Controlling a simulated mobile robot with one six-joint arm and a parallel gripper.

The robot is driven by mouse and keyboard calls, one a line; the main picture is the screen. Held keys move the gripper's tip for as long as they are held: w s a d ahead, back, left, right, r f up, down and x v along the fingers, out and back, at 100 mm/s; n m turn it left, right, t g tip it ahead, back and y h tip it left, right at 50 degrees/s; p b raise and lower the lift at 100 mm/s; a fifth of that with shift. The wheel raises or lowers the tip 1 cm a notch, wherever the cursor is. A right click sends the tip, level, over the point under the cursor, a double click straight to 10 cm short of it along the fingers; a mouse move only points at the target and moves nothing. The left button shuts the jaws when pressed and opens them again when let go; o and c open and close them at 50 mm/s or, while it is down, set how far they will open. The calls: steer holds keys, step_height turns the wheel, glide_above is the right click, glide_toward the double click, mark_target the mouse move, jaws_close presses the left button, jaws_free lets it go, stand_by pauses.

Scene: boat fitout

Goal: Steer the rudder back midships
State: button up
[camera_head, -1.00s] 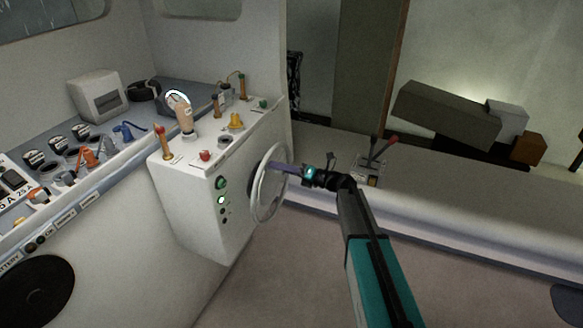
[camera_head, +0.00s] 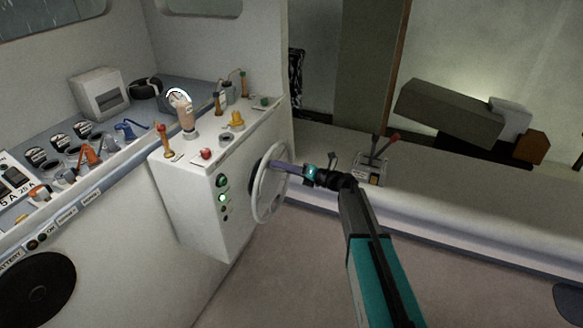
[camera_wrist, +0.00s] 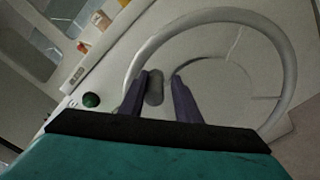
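A pale grey steering wheel (camera_head: 266,190) is mounted on the right face of the white console (camera_head: 195,200). Its rim (camera_wrist: 291,75) curves across the wrist view. My gripper (camera_head: 285,166) is at the wheel's upper right side in the head view. In the wrist view my gripper's (camera_wrist: 155,85) two purple fingers are apart, with a grey rounded knob-like part (camera_wrist: 155,90) between them. A gap shows beside the right finger, so no firm grip is visible. A round gauge with a bright ring (camera_head: 178,97) stands on the console, partly hidden by a tan-topped handle; its reading is too small to tell.
The console top carries a red button (camera_head: 206,153), a yellow fitting (camera_head: 236,118) and upright levers. A green-lit button (camera_head: 222,198) is on its side. A red-handled lever unit (camera_head: 376,160) stands on the ledge right of my gripper. The floor in front is clear.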

steer(key=b+v, duration=0.4)
steer(key=v, duration=0.9)
steer(key=shift+d+b, duration=0.4)
steer(key=shift+s, duration=0.15)
steer(key=shift+c, duration=0.2)
